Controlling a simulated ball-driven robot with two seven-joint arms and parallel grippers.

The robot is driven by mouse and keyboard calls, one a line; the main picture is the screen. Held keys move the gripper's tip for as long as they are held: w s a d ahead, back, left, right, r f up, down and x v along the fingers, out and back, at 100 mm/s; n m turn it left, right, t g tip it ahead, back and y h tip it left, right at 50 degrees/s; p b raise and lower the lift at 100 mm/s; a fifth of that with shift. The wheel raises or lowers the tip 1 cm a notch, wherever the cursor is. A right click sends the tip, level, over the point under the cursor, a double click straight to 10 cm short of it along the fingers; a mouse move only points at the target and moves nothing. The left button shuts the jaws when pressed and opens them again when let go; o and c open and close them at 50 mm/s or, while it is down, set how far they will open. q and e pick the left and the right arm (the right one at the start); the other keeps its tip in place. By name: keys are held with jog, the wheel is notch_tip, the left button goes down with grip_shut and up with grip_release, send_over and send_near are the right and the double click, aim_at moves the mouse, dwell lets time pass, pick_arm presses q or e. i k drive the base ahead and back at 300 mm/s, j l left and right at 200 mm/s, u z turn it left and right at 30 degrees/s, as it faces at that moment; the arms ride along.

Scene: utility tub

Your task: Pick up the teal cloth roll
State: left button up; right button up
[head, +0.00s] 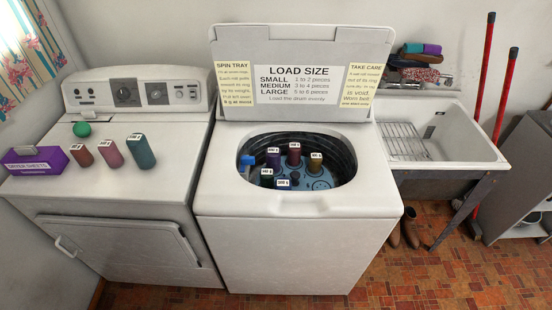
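A teal roll (141,153) with a white label on its upper end stands on top of the left white machine (170,180), near its right side. A pink roll (111,154) and a brownish-red roll (82,156) stand in a row to its left, each with a white label. The teal roll is fully in view and nothing touches it. Neither of my grippers shows in the head view.
A sink (437,135) stands right. The dryer top's front is clear.

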aim_at(137, 144)
jog(key=u, duration=1.25)
